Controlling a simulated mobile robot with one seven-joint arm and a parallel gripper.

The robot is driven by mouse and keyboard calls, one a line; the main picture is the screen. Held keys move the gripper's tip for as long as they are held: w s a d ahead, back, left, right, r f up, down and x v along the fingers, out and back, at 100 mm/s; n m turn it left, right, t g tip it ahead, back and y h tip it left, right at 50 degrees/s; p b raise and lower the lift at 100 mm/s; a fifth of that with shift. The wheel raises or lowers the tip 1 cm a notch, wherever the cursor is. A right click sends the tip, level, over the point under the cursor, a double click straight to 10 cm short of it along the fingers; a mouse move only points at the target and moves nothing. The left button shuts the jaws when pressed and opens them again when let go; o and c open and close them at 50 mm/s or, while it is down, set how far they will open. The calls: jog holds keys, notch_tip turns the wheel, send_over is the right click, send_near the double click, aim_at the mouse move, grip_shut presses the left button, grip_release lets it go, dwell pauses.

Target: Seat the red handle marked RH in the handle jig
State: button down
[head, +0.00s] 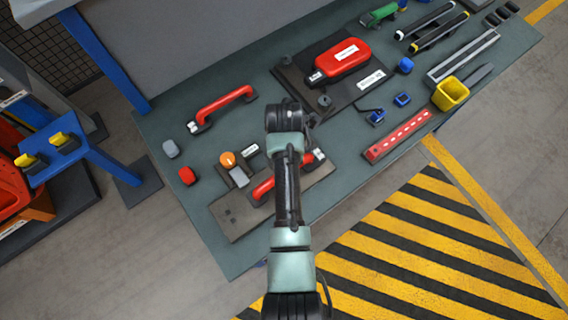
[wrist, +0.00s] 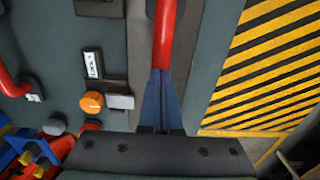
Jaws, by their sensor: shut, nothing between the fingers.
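A red handle (head: 263,189) lies along the grey-brown jig plate (head: 236,217) at the bench's front edge, its middle hidden by my arm in the head view. In the wrist view this handle (wrist: 165,32) runs up from my fingertips. My gripper (wrist: 162,72) is shut and empty, its blue fingers over or at the handle's near end; contact cannot be told. The jig has an orange knob (head: 228,159) and a grey block (head: 238,177) beside the handle. A second red handle (head: 224,103) lies on the bench further back. I cannot read RH on either.
A dark plate (head: 293,77) holds a large red labelled part (head: 342,61) behind my arm. A red strip with holes (head: 398,137) and a yellow bin (head: 450,94) stand to the right. Small grey (head: 170,148) and red (head: 187,175) pieces sit left. Open bench lies around the second handle.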

jog(key=shift+f+b, duration=0.4)
jog(key=shift+f, duration=0.15)
dwell(0.5)
notch_tip(320, 180, up, 7)
jog(key=p, duration=0.7)
jog(key=shift+r, duration=0.15)
notch_tip(320, 180, up, 13)
jog(key=p, duration=0.1)
dwell(0.4)
dwell(0.4)
